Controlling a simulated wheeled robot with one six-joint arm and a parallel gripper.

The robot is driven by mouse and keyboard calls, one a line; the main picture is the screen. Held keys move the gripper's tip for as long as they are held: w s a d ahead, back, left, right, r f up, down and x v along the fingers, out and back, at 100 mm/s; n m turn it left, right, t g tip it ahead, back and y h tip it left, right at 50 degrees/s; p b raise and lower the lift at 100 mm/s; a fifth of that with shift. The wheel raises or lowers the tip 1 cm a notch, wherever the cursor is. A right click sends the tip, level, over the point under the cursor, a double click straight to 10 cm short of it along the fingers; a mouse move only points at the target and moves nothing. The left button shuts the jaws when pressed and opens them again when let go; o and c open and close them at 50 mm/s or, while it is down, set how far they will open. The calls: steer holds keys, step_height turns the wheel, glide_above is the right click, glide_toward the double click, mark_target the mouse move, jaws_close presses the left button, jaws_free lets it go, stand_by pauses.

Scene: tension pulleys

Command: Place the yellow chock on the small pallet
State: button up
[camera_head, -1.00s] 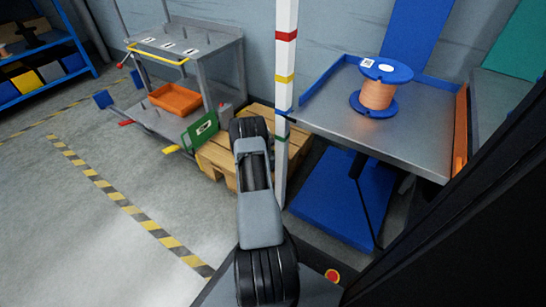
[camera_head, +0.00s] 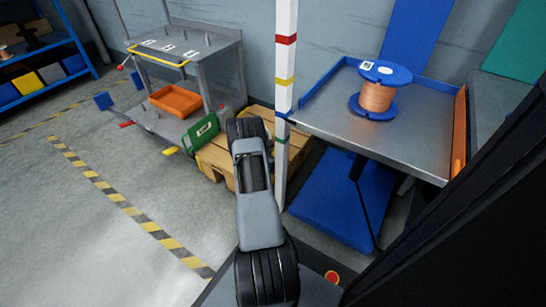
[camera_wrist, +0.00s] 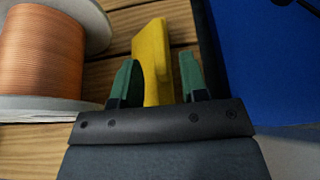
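The yellow chock (camera_wrist: 152,52) shows in the wrist view, over the wooden slats of the small pallet (camera_wrist: 110,78). Its near end lies between the two green fingers of my gripper (camera_wrist: 158,82). The left finger overlaps or lies close to the chock's left side, and a gap shows between the chock and the right finger. The fingers stand apart. I cannot tell whether the chock rests fully on the slats. The pallet (camera_head: 217,160) also shows in the head view, partly behind my arm; chock and gripper are hidden there.
An orange wire spool (camera_wrist: 42,50) stands on the pallet, left of the chock. A blue base (camera_wrist: 265,65) borders the pallet on the right. A white striped post (camera_head: 285,70), a metal table with another spool (camera_head: 378,98) and a grey trolley (camera_head: 205,60) stand close by.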

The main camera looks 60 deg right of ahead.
steer(key=p+v, duration=0.4)
steer(key=v, duration=0.7)
steer(key=a+r+m+g+y, duration=0.1)
steer(key=a+r+m+g, duration=0.1)
steer(key=a+r+m, duration=0.55)
steer(key=a+r+m+g+y, duration=0.1)
steer(key=a+r+m+y, duration=0.2)
steer(key=r, duration=0.8)
steer(key=s+a+r+m+t+y, duration=0.1)
steer(key=a+r+m+t+y, duration=0.1)
steer(key=a, duration=0.7)
steer(key=s+a+r+m+t+y, duration=0.1)
steer(key=s+a+r+m+y, duration=0.1)
steer(key=a+r, duration=0.4)
steer(key=s+a+r+m+t+y, duration=0.2)
steer(key=a+r+m+y, duration=0.1)
steer(key=a, duration=1)
steer(key=shift+a+r+t+y, duration=0.3)
steer(key=shift+r+y, duration=0.15)
steer(key=shift+y, duration=0.75)
steer(key=shift+s+m, duration=0.1)
steer(key=shift+m, duration=0.15)
